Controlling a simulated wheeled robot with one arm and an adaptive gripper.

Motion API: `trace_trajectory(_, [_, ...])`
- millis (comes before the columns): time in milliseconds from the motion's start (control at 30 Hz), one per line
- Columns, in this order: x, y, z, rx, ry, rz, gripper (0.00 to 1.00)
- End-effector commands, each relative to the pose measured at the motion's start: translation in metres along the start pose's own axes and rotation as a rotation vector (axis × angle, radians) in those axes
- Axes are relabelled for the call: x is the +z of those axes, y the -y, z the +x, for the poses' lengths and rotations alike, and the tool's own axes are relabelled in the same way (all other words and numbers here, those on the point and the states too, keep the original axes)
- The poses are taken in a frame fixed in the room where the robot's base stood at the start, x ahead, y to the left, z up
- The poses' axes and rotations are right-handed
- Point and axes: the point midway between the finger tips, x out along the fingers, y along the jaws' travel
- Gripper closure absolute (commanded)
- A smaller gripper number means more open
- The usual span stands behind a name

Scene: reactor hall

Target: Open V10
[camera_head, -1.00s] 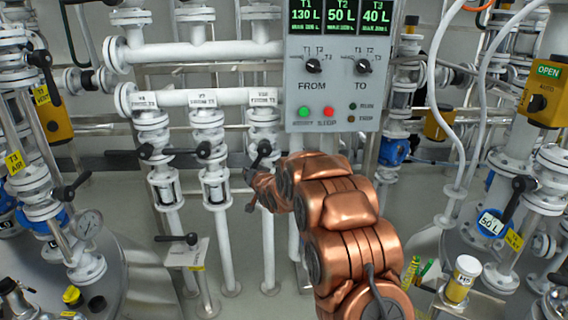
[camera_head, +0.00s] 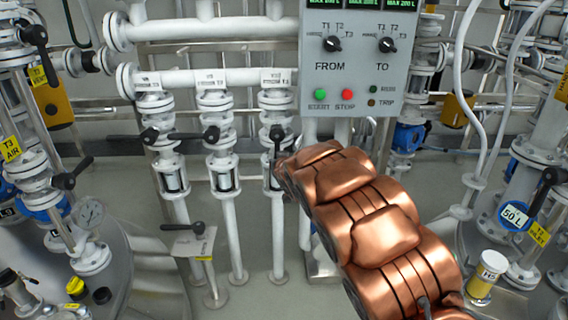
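Three white valves hang under the horizontal pipe, each with a small white label too small to read surely. The rightmost label (camera_head: 276,77) seems to be V10's. The rightmost valve's black handle (camera_head: 277,136) points downward along its pipe, while the handles of the middle valve (camera_head: 210,134) and left valve (camera_head: 148,136) lie sideways. My gripper (camera_head: 281,179) is at the end of my copper-coloured arm, just below the rightmost handle. It is mostly hidden behind my arm, so its fingers and any contact with the handle cannot be made out.
A grey control panel (camera_head: 357,60) with knobs and green and red buttons hangs right of the valves, above my arm. A lever valve on a stand (camera_head: 190,240) is at lower left. Tanks and piping fill both sides. A white-capped container (camera_head: 487,275) stands at lower right.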

Motion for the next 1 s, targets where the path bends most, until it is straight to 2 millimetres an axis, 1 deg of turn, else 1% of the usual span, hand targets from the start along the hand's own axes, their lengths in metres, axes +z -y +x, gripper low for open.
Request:
trace_trajectory(300, [0.0008, -0.0026, -0.0001, 0.004, 0.003, -0.001, 1.0])
trace_trajectory(333, [0.0008, -0.0027, -0.0002, 0.004, 0.003, -0.001, 0.77])
trace_trajectory(567, [0.0005, -0.0014, -0.0002, 0.002, 0.002, -0.002, 0.53])
trace_trajectory(600, [0.0004, -0.0012, -0.0003, 0.002, 0.002, -0.002, 0.51])
trace_trajectory(867, [0.0, -0.0005, -0.0005, 0.001, 0.001, -0.002, 0.51])
trace_trajectory(1000, [-0.0003, -0.0004, -0.0049, 0.001, 0.001, -0.003, 0.51])
